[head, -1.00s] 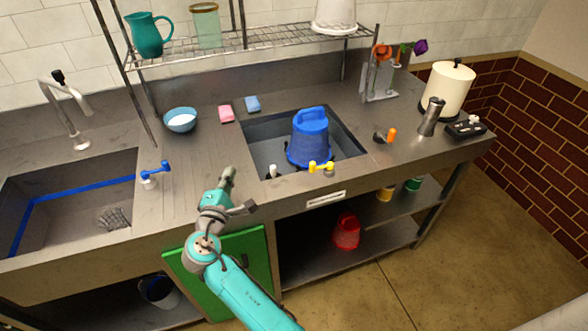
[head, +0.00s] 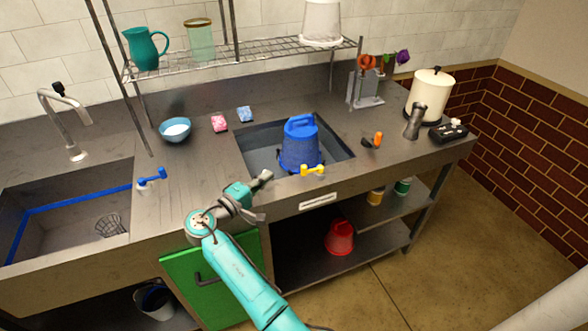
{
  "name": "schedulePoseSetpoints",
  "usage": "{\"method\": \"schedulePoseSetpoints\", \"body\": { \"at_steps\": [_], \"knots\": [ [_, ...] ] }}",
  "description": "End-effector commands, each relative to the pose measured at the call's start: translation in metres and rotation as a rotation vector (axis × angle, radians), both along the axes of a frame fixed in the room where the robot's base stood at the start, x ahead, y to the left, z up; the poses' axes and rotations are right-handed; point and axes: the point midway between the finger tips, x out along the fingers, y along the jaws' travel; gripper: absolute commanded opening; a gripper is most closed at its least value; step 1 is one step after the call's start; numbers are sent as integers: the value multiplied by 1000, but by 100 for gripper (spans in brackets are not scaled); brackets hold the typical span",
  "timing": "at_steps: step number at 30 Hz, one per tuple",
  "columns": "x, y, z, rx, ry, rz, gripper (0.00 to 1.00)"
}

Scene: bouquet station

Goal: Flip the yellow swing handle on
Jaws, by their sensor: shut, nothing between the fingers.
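The yellow swing handle (head: 312,169) sits on the counter's front rim, just in front of the middle basin. It lies roughly sideways, with its longer end to the right. A blue bucket (head: 300,146) stands in the basin right behind it. My gripper (head: 266,178) is over the counter's front edge, to the left of the yellow handle and apart from it. It points right, toward the handle, and is shut and empty. The handle is not hidden by my arm.
A blue swing handle (head: 151,178) stands by the left sink (head: 66,218). The middle basin (head: 258,137) surrounds the bucket. A pink sponge (head: 219,124), a blue sponge (head: 244,114) and a bowl (head: 175,129) lie behind. An orange-handled tool (head: 377,139) lies to the right.

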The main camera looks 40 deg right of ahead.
Motion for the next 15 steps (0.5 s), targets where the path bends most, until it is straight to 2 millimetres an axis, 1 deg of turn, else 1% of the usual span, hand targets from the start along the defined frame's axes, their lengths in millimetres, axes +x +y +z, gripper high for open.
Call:
{"method": "schedulePoseSetpoints", "body": {
  "at_steps": [4, 8, 15],
  "knots": [
    [1, -4, 0, 0, 0, -1, 0],
    [4, -18, 0, 0, 1, -1, 0],
    [13, -59, 0, 0, 1, -1, 0]
  ]
}}
